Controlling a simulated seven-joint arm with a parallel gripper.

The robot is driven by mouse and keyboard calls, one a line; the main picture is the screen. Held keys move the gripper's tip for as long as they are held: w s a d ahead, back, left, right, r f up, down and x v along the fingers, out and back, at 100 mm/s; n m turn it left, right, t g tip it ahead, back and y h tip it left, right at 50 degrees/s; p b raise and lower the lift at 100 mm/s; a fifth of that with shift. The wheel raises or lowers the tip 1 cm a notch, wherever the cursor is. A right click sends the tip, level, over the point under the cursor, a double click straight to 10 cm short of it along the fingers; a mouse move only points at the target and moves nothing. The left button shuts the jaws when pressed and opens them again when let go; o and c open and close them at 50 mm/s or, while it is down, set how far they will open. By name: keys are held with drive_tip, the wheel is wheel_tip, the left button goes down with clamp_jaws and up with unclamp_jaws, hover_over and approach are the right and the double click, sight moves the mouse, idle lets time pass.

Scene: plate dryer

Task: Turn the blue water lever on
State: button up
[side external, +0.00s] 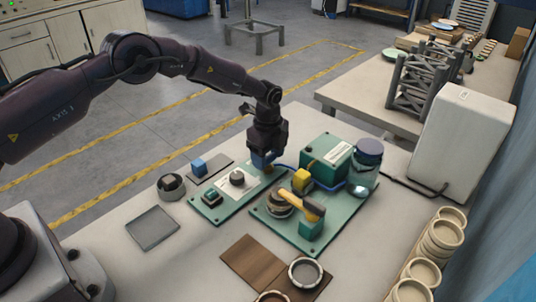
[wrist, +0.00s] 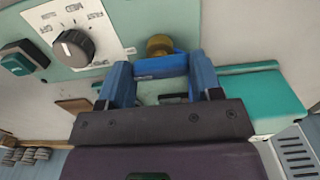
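The blue water lever (wrist: 161,67) shows in the wrist view as a short blue bar in front of a brass fitting (wrist: 159,44). My gripper (wrist: 160,74) has its two blue fingers spread apart, one toward each end of the bar. I cannot tell whether either finger touches it. In the side external view my gripper (side external: 264,158) points down at the far right end of the green dial panel (side external: 212,206). There the gripper mostly hides the lever, and the blue of the fingers blends with it.
A black dial (wrist: 73,48) and a dark green switch (wrist: 22,62) sit left of the lever. In the side external view a yellow-handled valve (side external: 302,204), a green box (side external: 327,158) and a jar (side external: 365,165) stand close at the right. A grey plate (side external: 152,227) lies at the left.

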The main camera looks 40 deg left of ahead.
drive_tip(key=shift+c, duration=1.1)
drive_tip(key=n, duration=0.8)
drive_tip(key=shift+n, duration=0.3)
drive_tip(key=n, duration=0.4)
drive_tip(key=shift+n, duration=2.7)
drive_tip(key=o, duration=0.9)
